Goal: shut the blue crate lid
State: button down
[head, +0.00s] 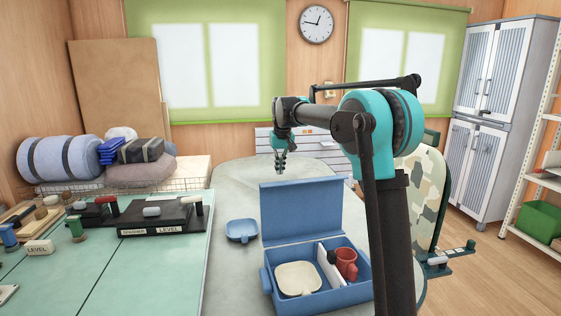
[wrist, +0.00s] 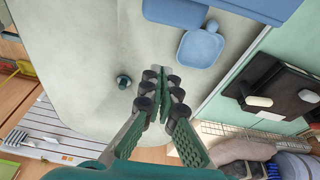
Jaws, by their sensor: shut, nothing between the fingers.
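The blue crate (head: 318,301) stands on the pale rounded table. Its lid (head: 300,210) is open and stands nearly upright along the far side. The crate holds a cream dish (head: 298,279), a red mug (head: 346,264) and a white upright piece (head: 327,267). My gripper (head: 281,168) points down, above and beyond the lid's top edge near its left end, apart from it. In the wrist view my gripper (wrist: 162,92) is shut and empty over bare tabletop. Blue surfaces show cut off at that view's top edge; I cannot tell which crate part they are.
A small blue pan (head: 241,230) lies left of the crate. A green table (head: 165,265) with a black station (head: 160,216) is further left. A camouflage-patterned board (head: 430,195) stands on the right. The tabletop behind the lid is mostly clear.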

jog(key=shift+s+d+f, duration=0.2)
jog(key=shift+s+f, duration=0.55)
jog(key=shift+f, duration=0.1)
jog(key=shift+s+d+f, duration=0.2)
jog(key=shift+s+f, duration=0.55)
jog(key=shift+f, duration=0.05)
jog(key=shift+s, duration=0.1)
